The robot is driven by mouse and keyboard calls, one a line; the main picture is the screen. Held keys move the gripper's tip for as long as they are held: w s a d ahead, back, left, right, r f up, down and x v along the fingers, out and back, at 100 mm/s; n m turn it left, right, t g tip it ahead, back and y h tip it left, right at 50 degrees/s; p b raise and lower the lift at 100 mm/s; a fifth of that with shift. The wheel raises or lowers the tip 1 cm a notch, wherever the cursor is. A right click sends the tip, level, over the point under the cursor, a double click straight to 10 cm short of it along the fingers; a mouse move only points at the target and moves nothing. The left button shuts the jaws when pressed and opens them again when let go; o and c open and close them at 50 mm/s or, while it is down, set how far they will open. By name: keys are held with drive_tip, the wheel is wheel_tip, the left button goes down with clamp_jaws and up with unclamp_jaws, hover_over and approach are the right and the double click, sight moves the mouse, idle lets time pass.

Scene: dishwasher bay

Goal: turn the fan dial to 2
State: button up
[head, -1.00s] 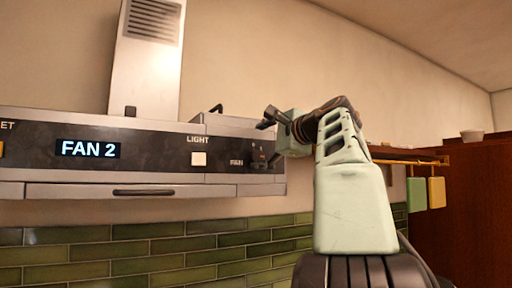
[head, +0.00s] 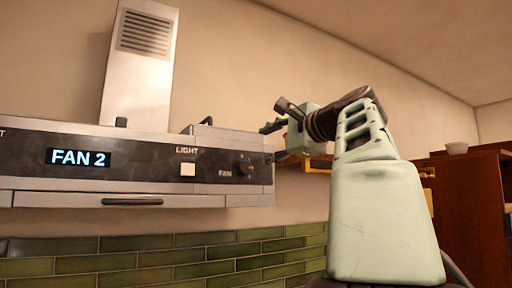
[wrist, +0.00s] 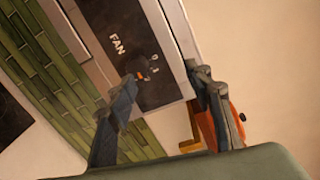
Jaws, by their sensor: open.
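The fan dial (head: 246,168) is a small dark knob with a reddish mark, at the right end of the range hood's black front panel, beside the word FAN. The display (head: 78,157) on that panel reads "FAN 2". My gripper (head: 273,116) is open and empty, up and to the right of the dial and apart from it in the head view. In the wrist view, the dial (wrist: 143,75) shows close beside the left fingertip, with the marks 0 and 1 near it. My gripper (wrist: 160,77) has its fingers spread there; the dial's exact pointer setting is too small to read.
A white light button (head: 188,169) sits left of the dial. The hood's handle (head: 132,201) runs below the panel. A wooden shelf with a yellow rail (head: 318,165) is on the wall to the right, behind my arm. Green tiles (head: 140,258) line the wall below.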

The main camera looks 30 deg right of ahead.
drive_tip(key=shift+s+a, duration=0.15)
drive_tip(key=shift+s, duration=1.05)
drive_tip(key=shift+w+f, duration=0.1)
drive_tip(key=shift+f, duration=0.05)
